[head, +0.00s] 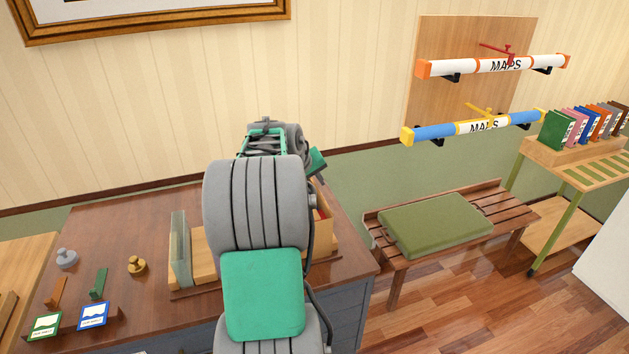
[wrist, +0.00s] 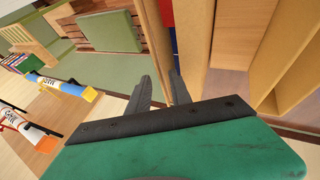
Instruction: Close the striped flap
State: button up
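Just beyond the fingertips stand upright tan wooden panels (wrist: 195,40) of a wooden unit on the desk. A narrow red and blue strip (wrist: 168,18) shows beside them; I cannot tell whether it belongs to the striped flap. In the head view my arm covers most of the wooden unit (head: 325,240), and my gripper is hidden behind the arm.
The brown desk (head: 130,220) carries a glass-like upright panel (head: 180,250), small stamps and cards on the left. A bench with a green cushion (head: 435,222) stands to the right. Map tubes (head: 490,66) hang on the wall board. A cart with books (head: 570,160) is far right.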

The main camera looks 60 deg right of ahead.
jog(key=shift+d+f, duration=0.15)
jog(key=shift+f, duration=0.1)
jog(key=shift+c, duration=0.3)
grip_shut()
dwell(1.0)
